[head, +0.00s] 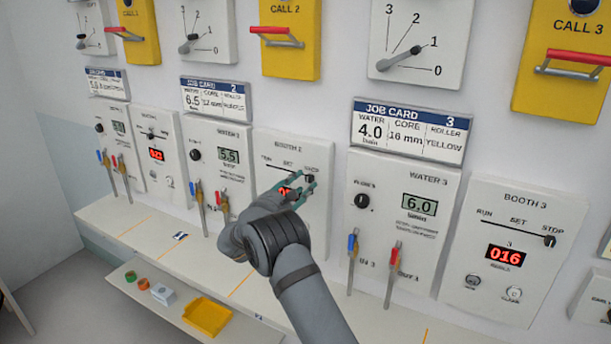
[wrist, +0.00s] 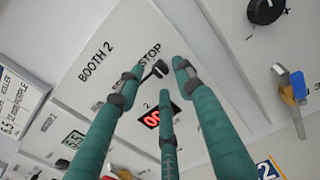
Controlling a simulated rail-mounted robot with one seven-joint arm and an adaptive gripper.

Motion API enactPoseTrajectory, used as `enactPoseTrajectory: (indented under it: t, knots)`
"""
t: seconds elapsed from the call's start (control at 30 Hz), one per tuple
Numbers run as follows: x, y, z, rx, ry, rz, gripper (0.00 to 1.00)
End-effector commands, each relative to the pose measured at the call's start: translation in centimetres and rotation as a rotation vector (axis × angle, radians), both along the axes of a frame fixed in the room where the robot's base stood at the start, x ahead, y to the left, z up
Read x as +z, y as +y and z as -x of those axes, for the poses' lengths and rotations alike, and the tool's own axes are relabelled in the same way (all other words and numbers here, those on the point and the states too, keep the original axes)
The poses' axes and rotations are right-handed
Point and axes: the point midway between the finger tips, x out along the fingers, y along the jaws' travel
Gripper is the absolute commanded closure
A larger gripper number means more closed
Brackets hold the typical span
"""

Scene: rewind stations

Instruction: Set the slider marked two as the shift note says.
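The booth 2 panel (head: 310,220) carries a slider track labelled RUN, SET and STOP. Its dark slider knob (wrist: 160,68) is at the STOP end; it also shows in the head view (head: 310,178). My gripper (head: 296,184) is in front of this panel, its teal fingers reaching toward the knob. In the wrist view my gripper (wrist: 157,82) is open, with fingertips spread on either side of the knob and below it. I cannot tell whether any finger touches it. The red display (wrist: 152,117) is partly covered by a finger. I see no readable shift note.
Job card 2 (head: 215,97) hangs above the water 2 panel (head: 228,150). The booth 3 panel (head: 512,255), with its slider at STOP, is to the right. A lower shelf holds a yellow tray (head: 207,317).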

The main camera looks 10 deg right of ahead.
Motion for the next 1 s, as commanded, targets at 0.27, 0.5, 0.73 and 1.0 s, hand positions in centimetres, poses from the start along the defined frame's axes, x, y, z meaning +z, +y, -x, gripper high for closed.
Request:
enactPoseTrajectory:
  t: [0.27, 0.5, 0.73, 1.0]
  knots:
    - [0.1, -1.7, -2.2, 0.001, 0.000, 0.000, 0.64]
    - [0.0, -1.8, -2.4, 0.001, -0.001, -0.001, 0.64]
    - [0.0, -1.8, -2.3, 0.001, -0.001, -0.001, 0.74]
    - [0.0, -1.8, -2.3, 0.000, -0.002, -0.001, 0.90]
